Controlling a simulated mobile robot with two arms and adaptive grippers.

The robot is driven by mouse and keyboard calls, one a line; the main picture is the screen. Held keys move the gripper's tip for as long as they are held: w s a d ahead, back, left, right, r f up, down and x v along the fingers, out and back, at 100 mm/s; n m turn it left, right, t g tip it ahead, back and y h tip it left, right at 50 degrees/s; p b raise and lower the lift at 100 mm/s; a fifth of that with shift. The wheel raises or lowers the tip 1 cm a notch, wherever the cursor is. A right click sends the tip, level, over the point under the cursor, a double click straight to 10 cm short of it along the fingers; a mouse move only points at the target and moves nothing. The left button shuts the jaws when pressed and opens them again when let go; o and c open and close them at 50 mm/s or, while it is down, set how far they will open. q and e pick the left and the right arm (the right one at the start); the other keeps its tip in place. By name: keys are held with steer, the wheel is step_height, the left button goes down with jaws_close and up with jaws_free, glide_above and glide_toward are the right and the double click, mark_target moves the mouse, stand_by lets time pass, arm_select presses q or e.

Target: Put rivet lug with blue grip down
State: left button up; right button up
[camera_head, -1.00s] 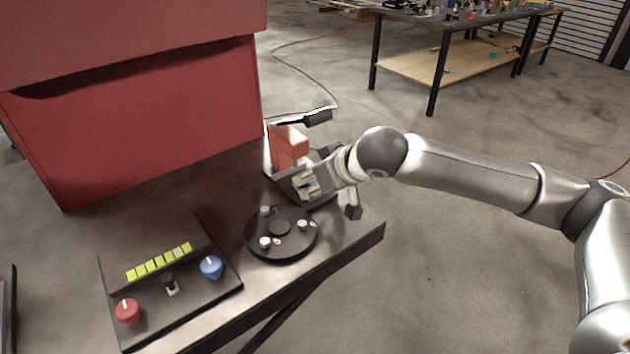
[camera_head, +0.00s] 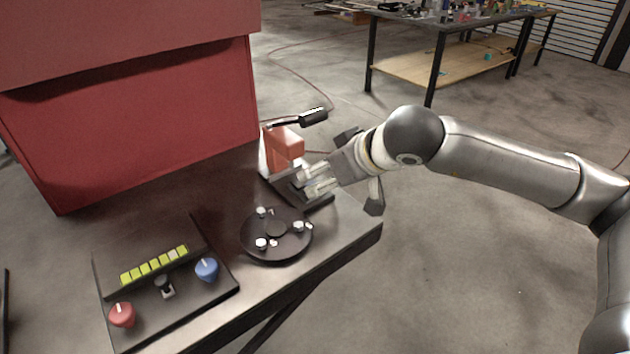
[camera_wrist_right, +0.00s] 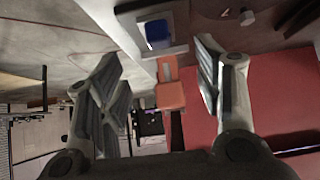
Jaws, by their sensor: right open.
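My right gripper (camera_head: 320,180) is beside an orange-red press-like fixture (camera_head: 285,142) on the dark table. In the right wrist view its fingers (camera_wrist_right: 158,62) are spread, with nothing gripped between them. A blue block (camera_wrist_right: 158,34), probably the lug's blue grip, sits on a pale square piece (camera_wrist_right: 178,50) beyond the fingertips, apart from both. The orange fixture (camera_wrist_right: 169,92) also shows between the fingers. In the head view I cannot make out the blue block; the gripper may hide it. My left gripper is not in view.
A black round turntable (camera_head: 275,228) with small pale pegs stands in front of the gripper. A control panel with a red knob (camera_head: 122,314), a blue knob (camera_head: 206,268) and yellow segments is at front left. A large red housing (camera_head: 140,120) blocks the back left.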

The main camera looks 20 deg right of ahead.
steer(key=v, duration=0.5)
stand_by(0.4)
